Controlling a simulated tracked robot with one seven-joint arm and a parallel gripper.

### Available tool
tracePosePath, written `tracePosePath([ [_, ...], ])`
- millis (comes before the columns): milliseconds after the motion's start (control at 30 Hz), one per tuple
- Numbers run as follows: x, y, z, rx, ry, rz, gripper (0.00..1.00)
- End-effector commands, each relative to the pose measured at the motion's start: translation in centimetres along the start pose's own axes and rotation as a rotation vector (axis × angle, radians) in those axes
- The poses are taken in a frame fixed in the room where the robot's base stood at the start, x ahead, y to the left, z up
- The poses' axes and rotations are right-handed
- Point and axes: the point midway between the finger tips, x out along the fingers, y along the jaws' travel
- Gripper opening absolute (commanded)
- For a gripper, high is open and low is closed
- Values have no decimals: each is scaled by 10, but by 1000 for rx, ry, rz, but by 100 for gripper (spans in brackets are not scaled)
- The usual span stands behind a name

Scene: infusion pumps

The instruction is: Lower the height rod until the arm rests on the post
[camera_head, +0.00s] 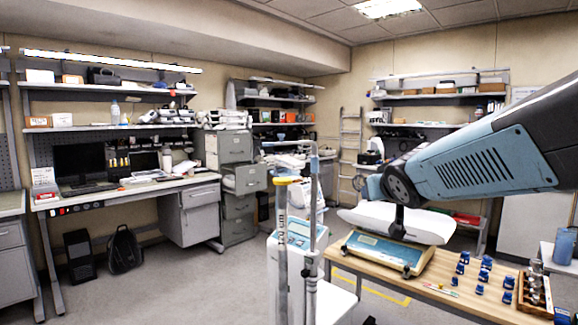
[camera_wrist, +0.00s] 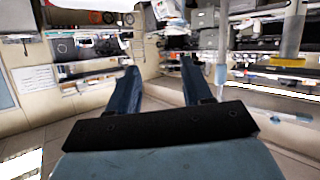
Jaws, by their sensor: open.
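The height rod (camera_head: 313,205) is a slim pale upright with a light blue section near its top, in the middle of the head view. Its thin arm (camera_head: 288,143) reaches left from the top. Below the arm stands the post (camera_head: 282,245), marked "120 cm", with a yellow cap (camera_head: 288,180). A clear gap shows between arm and cap. My gripper (camera_wrist: 158,68) is open, with nothing between its two blue fingers in the wrist view. In the head view my arm comes in from the right; its end is right of the rod, apart from it. The fingertips are not clear there.
A wooden table (camera_head: 440,290) at the right holds a baby scale (camera_head: 385,250), several blue-capped vials (camera_head: 483,275) and a tray (camera_head: 535,297). A white and blue cabinet (camera_head: 285,245) stands behind the post. Open floor (camera_head: 190,285) lies to the left.

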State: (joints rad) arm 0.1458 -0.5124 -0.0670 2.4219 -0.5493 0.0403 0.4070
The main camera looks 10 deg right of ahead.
Motion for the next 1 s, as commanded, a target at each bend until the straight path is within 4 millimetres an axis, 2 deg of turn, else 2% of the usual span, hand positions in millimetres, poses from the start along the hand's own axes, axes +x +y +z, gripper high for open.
tracePosePath([
  [100,22,2,-28,-13,136,-60,50],
  [300,45,-12,-60,-31,312,-256,50],
  [433,51,-24,-65,-31,370,-411,50],
  [633,51,-38,-62,-21,395,-595,50],
  [833,52,-44,-61,-16,395,-657,50],
  [1000,65,-56,-67,-15,395,-659,50],
])
